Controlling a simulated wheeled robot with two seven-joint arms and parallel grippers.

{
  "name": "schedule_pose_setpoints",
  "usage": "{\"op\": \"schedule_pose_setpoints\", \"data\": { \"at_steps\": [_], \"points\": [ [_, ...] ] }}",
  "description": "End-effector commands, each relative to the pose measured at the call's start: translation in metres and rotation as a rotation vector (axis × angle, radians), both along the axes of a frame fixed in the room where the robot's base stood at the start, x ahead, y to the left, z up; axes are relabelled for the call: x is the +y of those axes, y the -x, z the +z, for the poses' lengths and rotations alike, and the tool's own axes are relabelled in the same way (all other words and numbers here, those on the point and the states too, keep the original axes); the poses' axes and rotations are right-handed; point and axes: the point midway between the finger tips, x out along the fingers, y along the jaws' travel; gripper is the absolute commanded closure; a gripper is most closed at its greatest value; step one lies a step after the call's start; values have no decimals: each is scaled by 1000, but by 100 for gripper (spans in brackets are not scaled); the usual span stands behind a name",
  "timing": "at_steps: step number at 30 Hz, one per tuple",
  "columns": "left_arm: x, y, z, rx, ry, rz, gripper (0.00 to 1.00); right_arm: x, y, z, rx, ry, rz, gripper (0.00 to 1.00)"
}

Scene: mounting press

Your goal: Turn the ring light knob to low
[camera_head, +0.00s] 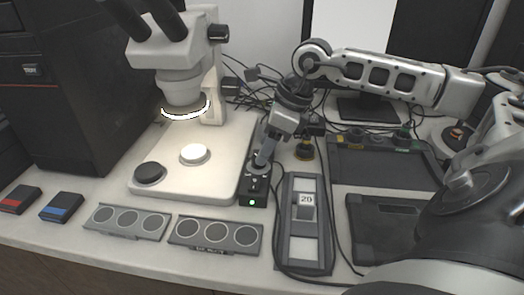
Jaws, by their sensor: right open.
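The ring light's control box (254,196) is a small black box with a lit green lamp on its front, beside the right edge of the microscope's base. The knob is on or near its top and is largely hidden by my right gripper (261,163), so I cannot tell its setting. The right gripper points down over the box from behind, its jaws open at the knob; I cannot tell whether they touch it. The ring light (186,112) glows white under the microscope head (178,60). My left gripper is not in view.
The pale microscope base (165,185) carries a white disc (194,154) and a black disc (149,173). Two grey three-hole holders (215,234) stand in front. A grey tray with a "20" block (305,200) lies right of the box. Cables run close by.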

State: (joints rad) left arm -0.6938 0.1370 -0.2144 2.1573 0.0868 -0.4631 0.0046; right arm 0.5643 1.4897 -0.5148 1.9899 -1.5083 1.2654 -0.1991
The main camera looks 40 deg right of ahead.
Motion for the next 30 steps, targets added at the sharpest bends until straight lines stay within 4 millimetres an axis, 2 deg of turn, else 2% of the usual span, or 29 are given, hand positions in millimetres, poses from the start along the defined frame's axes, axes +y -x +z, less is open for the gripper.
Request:
{"op": "schedule_pose_setpoints", "data": {
  "at_steps": [6, 16, 17, 21, 22, 30],
  "points": [
    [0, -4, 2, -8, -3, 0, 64, 6, -7, -21, 1, -1, -1, 49],
    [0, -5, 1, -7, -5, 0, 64, 7, -8, -25, 1, -1, -1, 49],
    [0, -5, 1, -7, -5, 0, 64, 7, -8, -25, 1, -1, -2, 52],
    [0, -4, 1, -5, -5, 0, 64, 7, -8, -25, 0, 0, -1, 91],
    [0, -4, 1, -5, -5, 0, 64, 7, -8, -25, 0, 0, -1, 94],
    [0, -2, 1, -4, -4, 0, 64, 6, -8, -24, 0, -1, 16, 94]
  ]
}}
